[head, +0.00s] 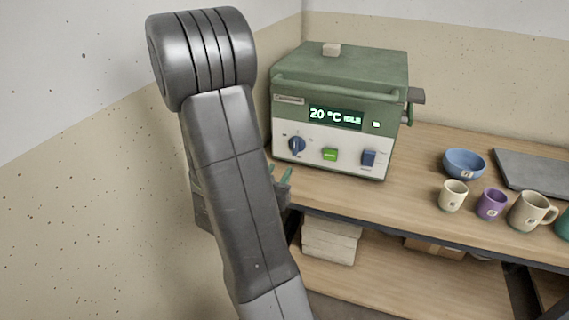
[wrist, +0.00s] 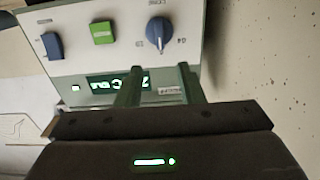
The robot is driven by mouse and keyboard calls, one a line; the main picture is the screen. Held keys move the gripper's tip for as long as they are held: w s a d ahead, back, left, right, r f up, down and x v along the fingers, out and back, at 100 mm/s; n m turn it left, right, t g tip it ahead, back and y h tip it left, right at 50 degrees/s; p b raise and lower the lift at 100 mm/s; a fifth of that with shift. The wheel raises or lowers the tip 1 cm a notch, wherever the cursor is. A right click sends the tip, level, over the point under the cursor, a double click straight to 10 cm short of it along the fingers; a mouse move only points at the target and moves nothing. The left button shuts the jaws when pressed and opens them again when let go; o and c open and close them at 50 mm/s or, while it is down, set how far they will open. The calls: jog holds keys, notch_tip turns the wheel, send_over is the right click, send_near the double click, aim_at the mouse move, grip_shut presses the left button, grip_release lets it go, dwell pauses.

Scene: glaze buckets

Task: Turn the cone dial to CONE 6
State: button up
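The cone dial (head: 297,145) is a round blue knob on the white lower panel of the green kiln (head: 340,72), at the panel's left. In the wrist view, which is upside down, the dial (wrist: 158,32) stands just beyond my fingertips. In the head view the gripper (head: 282,176) is mostly hidden behind my arm, low and left of the panel.
The panel also has a green button (head: 330,155) and a blue switch (head: 369,158). The display (head: 335,117) reads 20 °C IDLE. A small block (head: 332,49) lies on the kiln. A blue bowl (head: 464,163) and several mugs stand right on the bench. The wall is close at left.

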aim_at(294, 147)
jog(key=shift+v, duration=0.9)
jog(key=shift+w+d, duration=0.1)
jog(key=shift+w, duration=0.05)
jog(key=x, duration=1.3)
jog(key=shift+w+p, duration=0.3)
jog(key=shift+p, duration=0.1)
